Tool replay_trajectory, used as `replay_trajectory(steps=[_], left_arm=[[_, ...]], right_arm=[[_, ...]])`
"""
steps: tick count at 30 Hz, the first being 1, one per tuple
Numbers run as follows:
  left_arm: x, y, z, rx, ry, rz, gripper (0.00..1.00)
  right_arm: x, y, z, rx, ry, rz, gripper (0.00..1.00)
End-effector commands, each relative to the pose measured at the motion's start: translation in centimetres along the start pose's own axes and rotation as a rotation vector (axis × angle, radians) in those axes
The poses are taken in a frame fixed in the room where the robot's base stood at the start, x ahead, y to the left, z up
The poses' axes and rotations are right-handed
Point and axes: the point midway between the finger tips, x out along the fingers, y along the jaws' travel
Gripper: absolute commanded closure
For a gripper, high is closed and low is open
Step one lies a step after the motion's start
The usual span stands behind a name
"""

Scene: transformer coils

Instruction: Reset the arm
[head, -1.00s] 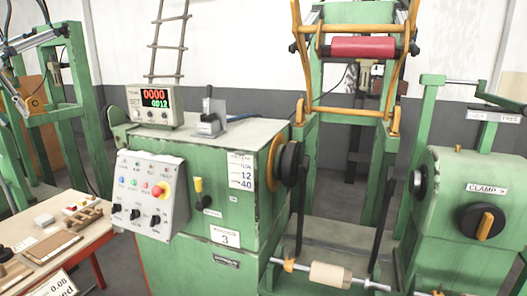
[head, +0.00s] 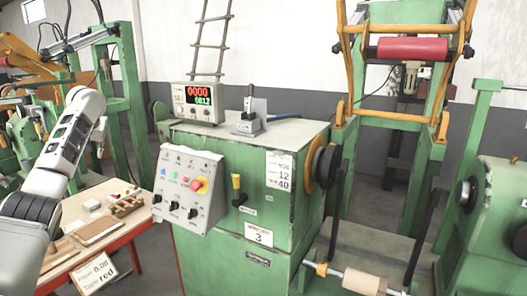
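My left arm (head: 62,150) rises from the lower left of the head view, in front of the wooden table. My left gripper (head: 101,134) shows only as a small grey part beyond the arm's white end; whether its fingers are open or shut cannot be made out. I see nothing held in it. It is left of the green winding machine (head: 235,185) and apart from its control panel (head: 186,188). My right gripper is out of view.
A counter display (head: 200,101) and a small grey lever device (head: 249,117) stand on the machine. A red roller (head: 412,49) hangs in a frame at the right.

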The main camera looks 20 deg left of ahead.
Motion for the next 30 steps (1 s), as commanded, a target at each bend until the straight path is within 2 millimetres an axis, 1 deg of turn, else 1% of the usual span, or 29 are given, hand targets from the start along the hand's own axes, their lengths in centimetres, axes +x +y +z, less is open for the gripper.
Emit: replay_trajectory(steps=[1,5,8,11,14,15,17,18,20,21,23,24,26,27,29,30], left_arm=[[1.4,1.2,0.8,0.053,0.025,-0.026,0.7],[4.1,4.5,2.5,0.186,0.109,-0.065,0.7],[6.0,7.3,4.3,0.3,0.172,-0.082,0.7],[7.6,10.3,6.7,0.418,0.234,-0.082,0.7],[9.1,13.6,9.7,0.542,0.296,-0.069,0.7],[9.6,14.9,11.1,0.591,0.319,-0.059,0.7],[10.2,16.8,13.4,0.666,0.353,-0.04,0.7],[10.6,18.1,15.0,0.715,0.376,-0.023,0.7],[11.0,20.1,17.8,0.789,0.409,0.006,0.7],[11.2,21.3,19.7,0.837,0.432,0.028,0.7],[11.3,23.2,22.8,0.909,0.463,0.067,0.7],[11.3,24.3,25.0,0.955,0.483,0.097,0.7],[11.1,26.0,28.6,1.022,0.512,0.145,0.7],[10.8,27.0,31.0,1.065,0.532,0.18,0.7],[10.2,28.4,34.8,1.127,0.559,0.238,0.7],[9.7,29.2,37.4,1.165,0.576,0.279,0.7]], right_arm=[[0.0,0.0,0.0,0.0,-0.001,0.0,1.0],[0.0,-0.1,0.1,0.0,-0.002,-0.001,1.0],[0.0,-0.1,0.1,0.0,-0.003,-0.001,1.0],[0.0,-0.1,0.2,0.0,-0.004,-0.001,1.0],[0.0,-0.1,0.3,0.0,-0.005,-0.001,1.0],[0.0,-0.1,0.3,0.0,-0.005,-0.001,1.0],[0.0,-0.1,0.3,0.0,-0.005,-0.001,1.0],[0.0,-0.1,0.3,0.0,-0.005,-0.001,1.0],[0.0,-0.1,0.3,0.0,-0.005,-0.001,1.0],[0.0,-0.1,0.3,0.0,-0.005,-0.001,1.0],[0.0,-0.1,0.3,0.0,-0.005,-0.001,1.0],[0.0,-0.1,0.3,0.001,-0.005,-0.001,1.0],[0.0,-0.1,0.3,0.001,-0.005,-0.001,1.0],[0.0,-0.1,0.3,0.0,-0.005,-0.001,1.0],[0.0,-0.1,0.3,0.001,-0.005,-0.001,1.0],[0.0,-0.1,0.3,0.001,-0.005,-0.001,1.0]])
